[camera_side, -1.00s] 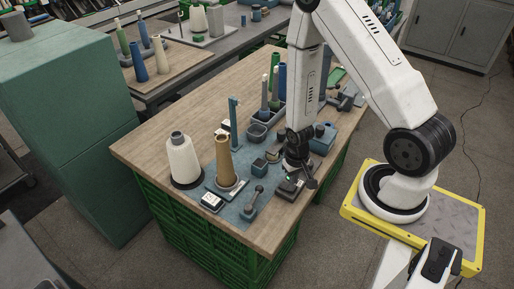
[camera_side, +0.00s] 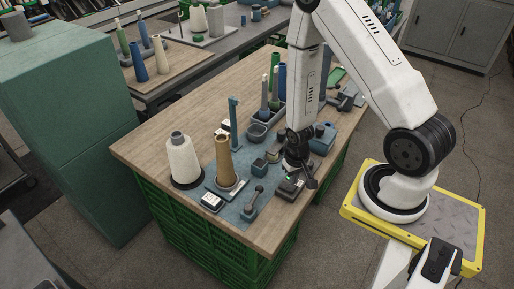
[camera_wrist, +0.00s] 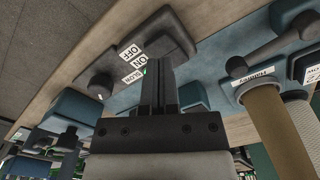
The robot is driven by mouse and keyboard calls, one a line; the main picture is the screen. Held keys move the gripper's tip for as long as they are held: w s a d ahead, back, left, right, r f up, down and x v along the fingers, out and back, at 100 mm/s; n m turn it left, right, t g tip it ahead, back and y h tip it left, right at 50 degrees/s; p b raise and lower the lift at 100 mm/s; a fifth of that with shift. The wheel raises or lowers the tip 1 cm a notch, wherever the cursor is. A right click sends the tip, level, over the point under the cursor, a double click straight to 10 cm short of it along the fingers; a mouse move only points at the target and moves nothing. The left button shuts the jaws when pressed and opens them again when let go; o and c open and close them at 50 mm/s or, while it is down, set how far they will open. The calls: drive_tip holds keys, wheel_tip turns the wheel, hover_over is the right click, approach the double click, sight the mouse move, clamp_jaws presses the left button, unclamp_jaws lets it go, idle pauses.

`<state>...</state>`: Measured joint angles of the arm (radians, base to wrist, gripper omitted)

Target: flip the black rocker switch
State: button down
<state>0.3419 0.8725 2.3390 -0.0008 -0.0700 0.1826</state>
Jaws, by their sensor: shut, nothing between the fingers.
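The dark control box (camera_side: 290,189) sits near the front right edge of the wooden table in the side view. In the wrist view the same box (camera_wrist: 165,35) shows white labels reading OFF, ON and SLOW, a small green spot and a round dark knob (camera_wrist: 98,86). My gripper (camera_wrist: 158,62) is shut and empty, with its fingertips over the box beside the labels. In the side view my gripper (camera_side: 298,172) is right at the box, and contact cannot be told.
A lever unit (camera_side: 252,203), a tan cone (camera_side: 224,160) and a white yarn cone (camera_side: 183,160) stand left of my gripper. A blue post (camera_side: 234,125) and a grey-blue block (camera_side: 322,138) stand behind. The bare wood at the table's left (camera_side: 150,146) is clear.

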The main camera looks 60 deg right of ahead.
sight(292, 188)
drive_tip(key=shift+f, duration=1.35)
idle(1.3)
drive_tip(key=shift+r, duration=3.55)
drive_tip(key=w+a+r+n+t, duration=0.1)
drive_tip(key=a+r+n, duration=0.2)
drive_tip(key=r, duration=0.5)
drive_tip(key=w+a+r+n+t, duration=0.1)
drive_tip(key=w+a+r+n, duration=0.1)
drive_tip(key=a+r, duration=0.4)
wheel_tip(292, 188, up, 3)
drive_tip(key=shift+n+t, duration=0.3)
drive_tip(key=shift+n, duration=0.2)
drive_tip(key=shift+w, duration=0.1)
